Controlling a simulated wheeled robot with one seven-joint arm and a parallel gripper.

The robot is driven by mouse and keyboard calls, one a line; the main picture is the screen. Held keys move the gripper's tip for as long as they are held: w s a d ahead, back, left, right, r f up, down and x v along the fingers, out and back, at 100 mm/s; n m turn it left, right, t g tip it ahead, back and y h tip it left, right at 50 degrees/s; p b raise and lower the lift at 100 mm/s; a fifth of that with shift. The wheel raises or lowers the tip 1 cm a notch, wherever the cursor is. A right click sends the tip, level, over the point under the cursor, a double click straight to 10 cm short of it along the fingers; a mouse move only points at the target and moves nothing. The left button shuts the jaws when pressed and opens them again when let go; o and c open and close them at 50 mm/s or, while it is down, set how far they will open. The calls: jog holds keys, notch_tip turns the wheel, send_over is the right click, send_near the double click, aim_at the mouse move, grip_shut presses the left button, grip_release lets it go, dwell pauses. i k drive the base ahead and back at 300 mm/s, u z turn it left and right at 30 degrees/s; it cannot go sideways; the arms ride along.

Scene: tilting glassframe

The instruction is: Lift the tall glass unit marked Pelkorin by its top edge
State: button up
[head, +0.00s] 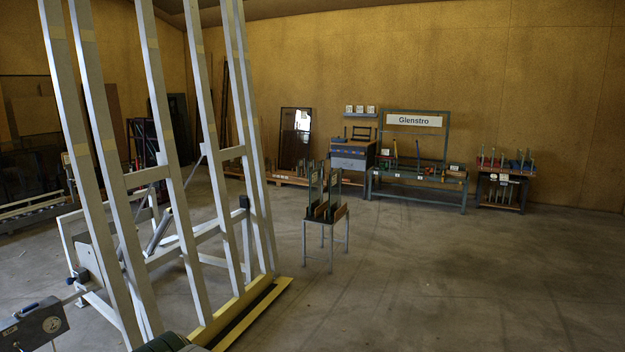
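I cannot read the name Pelkorin anywhere in the head view. Upright glass pieces (333,187) stand in slotted wooden holders on a small metal stand (326,224) at the middle; any marks on them are too small to read. A tall dark-framed pane (295,136) leans against the back wall, with no readable mark. I cannot tell whether any of these is the named unit. My gripper is not in view.
A large tilting frame (172,130) of tall grey bars fills the left, with a yellow ledge (241,312) at its foot. A workbench under a Glenstro sign (413,120) and a loaded trolley (502,192) stand at the back. The right floor is clear.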

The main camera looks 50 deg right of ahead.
aim_at(335, 177)
jog(key=u, duration=0.1)
jog(key=k, duration=0.2)
jog(key=z, duration=2.05)
jog(key=i, duration=1)
jog(key=z, duration=1.25)
jog(key=i, duration=3.35)
jog(key=u, duration=1.2)
jog(key=i, duration=1)
jog(key=u, duration=1.15)
jog(key=i, duration=0.35)
jog(key=u, duration=0.25)
